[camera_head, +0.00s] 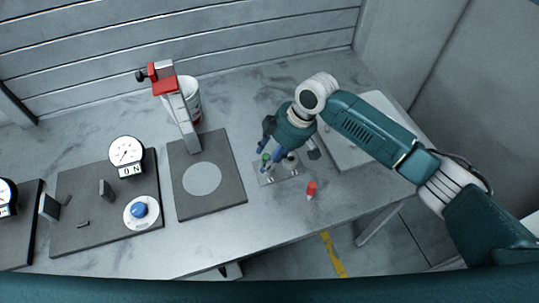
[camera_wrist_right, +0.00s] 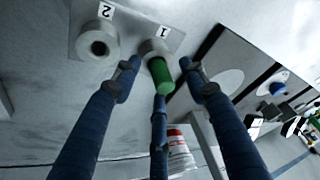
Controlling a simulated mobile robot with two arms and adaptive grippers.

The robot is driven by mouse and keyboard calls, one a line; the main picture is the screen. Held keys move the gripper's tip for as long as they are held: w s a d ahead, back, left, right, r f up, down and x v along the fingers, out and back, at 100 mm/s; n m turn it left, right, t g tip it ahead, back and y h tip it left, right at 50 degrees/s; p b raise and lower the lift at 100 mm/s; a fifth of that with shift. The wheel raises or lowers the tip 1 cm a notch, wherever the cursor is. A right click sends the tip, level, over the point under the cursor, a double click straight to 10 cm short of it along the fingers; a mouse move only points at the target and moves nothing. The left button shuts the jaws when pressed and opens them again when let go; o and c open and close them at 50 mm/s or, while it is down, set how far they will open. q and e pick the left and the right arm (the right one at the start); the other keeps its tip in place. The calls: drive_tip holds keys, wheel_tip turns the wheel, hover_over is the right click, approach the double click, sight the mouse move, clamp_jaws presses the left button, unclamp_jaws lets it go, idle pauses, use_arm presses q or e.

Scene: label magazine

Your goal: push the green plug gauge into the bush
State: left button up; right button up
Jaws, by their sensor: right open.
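The green plug gauge (camera_head: 265,157) stands at a metal plate (camera_head: 269,181) with two bushes on the bench. In the right wrist view the green plug gauge (camera_wrist_right: 161,76) has its far end at the bush marked 1 (camera_wrist_right: 151,47); how deep it sits is hard to tell. The bush marked 2 (camera_wrist_right: 97,41) is empty in that view. My right gripper (camera_head: 271,153) is over the plate, open, with its blue fingers (camera_wrist_right: 158,88) spread around the green gauge. Contact cannot be told. My left gripper is not in view.
A red plug gauge (camera_head: 311,188) stands right of the plate near the bench front. A dark board (camera_head: 230,196) with a grey disc and an upright stand (camera_head: 183,115) lies to the left. A dial gauge (camera_head: 126,153) and blue knob (camera_head: 138,210) are further left.

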drive_tip(key=v, duration=1.2)
drive_tip(key=shift+a, duration=0.1)
